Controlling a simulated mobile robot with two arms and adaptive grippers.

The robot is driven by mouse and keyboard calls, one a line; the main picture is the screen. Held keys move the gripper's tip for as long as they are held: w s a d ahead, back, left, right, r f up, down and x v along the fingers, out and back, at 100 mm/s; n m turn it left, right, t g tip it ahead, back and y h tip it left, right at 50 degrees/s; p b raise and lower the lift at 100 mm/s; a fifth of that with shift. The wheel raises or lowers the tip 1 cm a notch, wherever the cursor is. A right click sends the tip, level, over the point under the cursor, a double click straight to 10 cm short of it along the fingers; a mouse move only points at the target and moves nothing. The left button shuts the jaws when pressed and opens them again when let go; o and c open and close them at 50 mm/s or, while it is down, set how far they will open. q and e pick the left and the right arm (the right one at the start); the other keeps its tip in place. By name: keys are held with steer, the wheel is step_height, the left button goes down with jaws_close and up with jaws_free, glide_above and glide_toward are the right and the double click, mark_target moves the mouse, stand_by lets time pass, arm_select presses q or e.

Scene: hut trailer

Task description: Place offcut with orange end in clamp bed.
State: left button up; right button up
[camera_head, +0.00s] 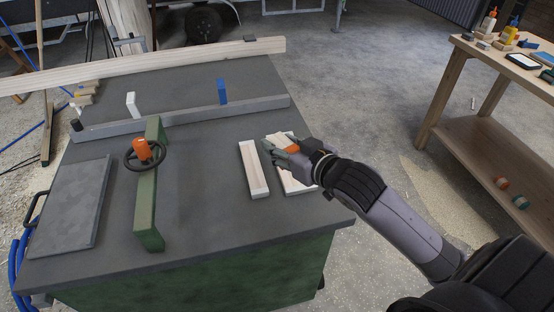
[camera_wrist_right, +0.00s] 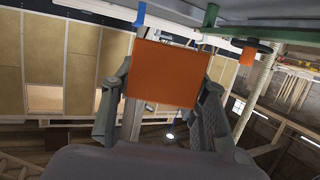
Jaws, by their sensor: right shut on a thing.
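My right gripper (camera_head: 276,146) is over the right part of the grey bench. It is shut on the offcut with the orange end (camera_head: 291,150). In the right wrist view, that flat square orange end (camera_wrist_right: 164,73) faces the camera between the two fingers. The rest of the held offcut is mostly hidden. A green clamp frame (camera_head: 147,205) with an orange hub and dark handwheel (camera_head: 143,152) stands on the bench, left of the gripper. I cannot tell exactly which surface is the clamp bed. My left gripper is not in view.
A pale wood block (camera_head: 254,168) lies left of the gripper, and pale wood (camera_head: 298,180) shows beneath it. A grey fence (camera_head: 185,119) with a white and a blue stop (camera_head: 222,91) crosses the bench. A grey slab (camera_head: 70,205) lies at left. A wooden workbench (camera_head: 500,130) stands at right.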

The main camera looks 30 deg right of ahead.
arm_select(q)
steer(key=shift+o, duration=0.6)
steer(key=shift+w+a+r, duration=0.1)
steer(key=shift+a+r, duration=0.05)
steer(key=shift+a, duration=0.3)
arm_select(e)
steer(key=shift+w+d+r, duration=0.1)
steer(key=shift+w+r, duration=0.05)
steer(key=shift+r, duration=0.2)
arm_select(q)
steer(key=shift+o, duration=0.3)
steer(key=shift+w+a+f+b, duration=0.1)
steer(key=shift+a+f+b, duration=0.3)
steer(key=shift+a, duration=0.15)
arm_select(e)
step_height(320, 180, down, 6)
glide_above(281, 204)
step_height(281, 204, down, 9)
steer(key=shift+r, duration=0.2)
step_height(281, 204, down, 5)
steer(key=shift+r+b, duration=0.1)
steer(key=shift+b, duration=0.3)
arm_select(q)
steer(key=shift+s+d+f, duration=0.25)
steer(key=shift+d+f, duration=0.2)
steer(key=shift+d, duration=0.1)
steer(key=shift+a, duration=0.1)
arm_select(e)
steer(key=o, duration=1.1)
steer(key=shift+o, duration=0.2)
